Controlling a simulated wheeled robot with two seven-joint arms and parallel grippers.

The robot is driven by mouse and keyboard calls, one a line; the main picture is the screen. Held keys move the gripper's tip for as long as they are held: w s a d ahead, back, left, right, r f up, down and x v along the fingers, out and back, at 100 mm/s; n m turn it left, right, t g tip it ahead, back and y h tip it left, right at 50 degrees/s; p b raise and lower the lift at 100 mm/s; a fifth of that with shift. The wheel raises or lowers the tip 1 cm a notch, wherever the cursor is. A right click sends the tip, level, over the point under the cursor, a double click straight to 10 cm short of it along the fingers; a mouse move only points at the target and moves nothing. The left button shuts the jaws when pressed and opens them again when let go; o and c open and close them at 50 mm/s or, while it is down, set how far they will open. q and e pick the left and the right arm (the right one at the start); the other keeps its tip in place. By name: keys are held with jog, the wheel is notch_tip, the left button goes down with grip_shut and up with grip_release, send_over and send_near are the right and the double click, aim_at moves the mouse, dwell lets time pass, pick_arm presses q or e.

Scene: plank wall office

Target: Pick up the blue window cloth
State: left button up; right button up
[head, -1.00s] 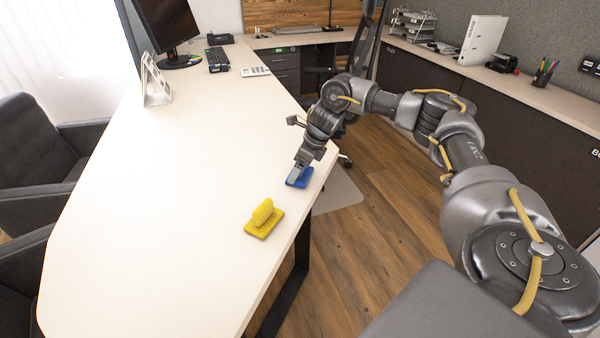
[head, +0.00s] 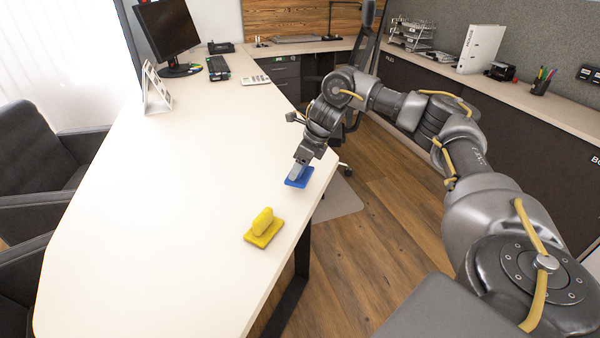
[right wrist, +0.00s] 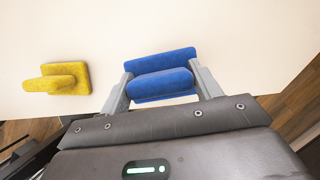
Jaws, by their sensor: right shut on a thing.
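The blue window cloth (head: 300,181) is a flat blue pad with a raised grip, near the right edge of the white desk in the head view. It also shows in the right wrist view (right wrist: 160,84), with its raised grip between the two fingers. My right gripper (head: 295,172) is at the cloth, shut on its raised grip; it also shows in the right wrist view (right wrist: 162,88). The cloth appears at or very near the desk top; I cannot tell whether it touches. My left gripper is not in view.
A yellow pad with a raised grip (head: 263,228) lies nearer on the white desk (head: 170,220), also in the right wrist view (right wrist: 66,78). The desk's middle is clear.

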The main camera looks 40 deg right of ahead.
jog(key=s+r, duration=0.1)
jog(key=s+a+r, duration=0.1)
jog(key=r, duration=0.1)
jog(key=a+r, duration=0.1)
jog(key=shift+s+a+r, duration=0.1)
jog(key=shift+s+r, duration=0.2)
jog(key=shift+s, duration=0.1)
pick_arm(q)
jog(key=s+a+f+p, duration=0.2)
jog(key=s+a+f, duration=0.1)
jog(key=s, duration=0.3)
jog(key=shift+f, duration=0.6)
pick_arm(e)
jog(key=s+a+r, duration=0.4)
jog(key=s+a, duration=0.2)
jog(key=s, duration=0.1)
jog(key=shift+s+r, duration=0.25)
jog(key=shift+s, duration=0.1)
